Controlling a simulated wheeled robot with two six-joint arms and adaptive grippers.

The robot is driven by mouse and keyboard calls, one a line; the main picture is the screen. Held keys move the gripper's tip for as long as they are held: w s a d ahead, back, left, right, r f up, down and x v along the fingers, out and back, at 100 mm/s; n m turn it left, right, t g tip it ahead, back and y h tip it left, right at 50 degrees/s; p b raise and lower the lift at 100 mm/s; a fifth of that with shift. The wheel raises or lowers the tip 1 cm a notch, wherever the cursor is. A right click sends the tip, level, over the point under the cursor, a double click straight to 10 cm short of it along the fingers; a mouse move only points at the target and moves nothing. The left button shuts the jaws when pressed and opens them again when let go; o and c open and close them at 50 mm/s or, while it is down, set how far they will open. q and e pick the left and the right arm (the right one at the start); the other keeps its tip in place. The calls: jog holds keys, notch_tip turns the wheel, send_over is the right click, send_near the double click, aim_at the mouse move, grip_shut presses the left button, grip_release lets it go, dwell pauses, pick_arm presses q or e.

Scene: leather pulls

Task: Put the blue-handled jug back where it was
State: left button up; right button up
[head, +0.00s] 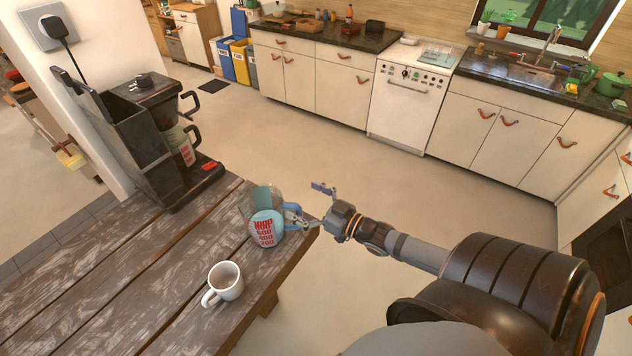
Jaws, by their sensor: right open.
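The jug (262,222) is clear glass with red markings and a blue handle (293,214) on its right side. It stands upright near the right edge of the wooden table. My right gripper (313,207) is open beside the blue handle, with one finger close to it and the other spread toward the back. I cannot tell whether the near finger touches the handle. My left gripper is out of view.
A white mug (223,283) stands in front of the jug on the wooden table (110,265). A black coffee maker (150,140) with a dark-handled pot stands at the table's back, with clear tabletop left of the jug. White kitchen cabinets (340,90) are far behind across open floor.

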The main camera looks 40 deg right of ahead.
jog(key=shift+v, duration=2.9)
jog(key=shift+c, duration=0.2)
grip_shut()
